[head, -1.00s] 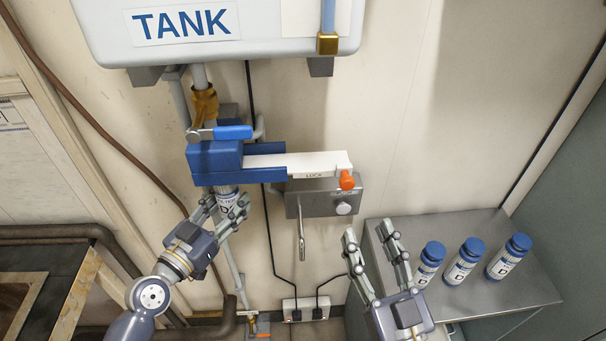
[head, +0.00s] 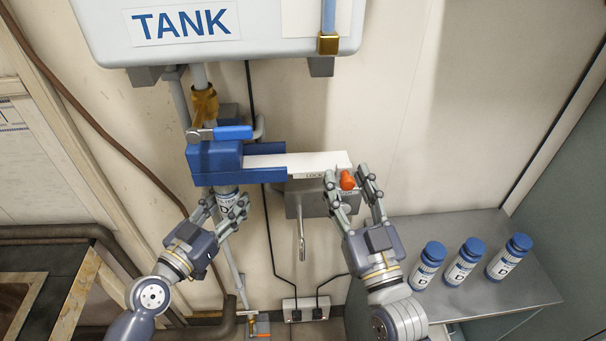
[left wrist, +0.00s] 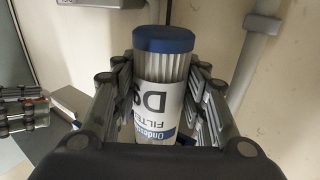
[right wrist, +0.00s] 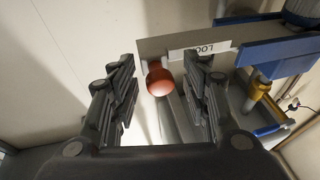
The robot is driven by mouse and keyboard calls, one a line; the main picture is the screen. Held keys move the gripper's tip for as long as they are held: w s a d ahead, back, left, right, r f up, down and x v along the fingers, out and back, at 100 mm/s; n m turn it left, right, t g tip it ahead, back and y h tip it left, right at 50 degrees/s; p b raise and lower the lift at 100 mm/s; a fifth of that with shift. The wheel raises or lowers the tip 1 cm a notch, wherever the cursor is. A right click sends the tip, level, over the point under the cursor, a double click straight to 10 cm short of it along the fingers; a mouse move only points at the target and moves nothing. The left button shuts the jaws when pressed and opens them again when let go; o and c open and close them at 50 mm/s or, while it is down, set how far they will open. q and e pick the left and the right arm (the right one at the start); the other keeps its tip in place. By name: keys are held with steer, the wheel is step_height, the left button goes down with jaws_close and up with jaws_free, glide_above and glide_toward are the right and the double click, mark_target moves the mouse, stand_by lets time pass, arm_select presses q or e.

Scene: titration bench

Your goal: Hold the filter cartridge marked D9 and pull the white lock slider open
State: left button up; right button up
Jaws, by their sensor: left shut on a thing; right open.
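My left gripper (head: 232,204) is shut on the cartridge. The white lock slider (head: 318,162), marked LOCK, extends right from the blue housing, with an orange knob (head: 347,180) at its right end. My right gripper (head: 353,176) is open, its fingers on either side of the knob. In the right wrist view the knob (right wrist: 160,80) sits between the fingers, with visible space on its left.
Several spare items are not in the way: three blue-capped cartridges (head: 464,262) stand on a grey shelf (head: 450,232) at the right. A wall socket (head: 303,309) with black cables is below. The tank (head: 110,40) is above.

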arm_select(q)
steer(key=shift+r, duration=0.1)
steer(key=shift+d, duration=0.1)
arm_select(e)
steer(key=shift+d, duration=0.1)
steer(key=c, duration=0.8)
steer(key=shift+c, duration=0.2)
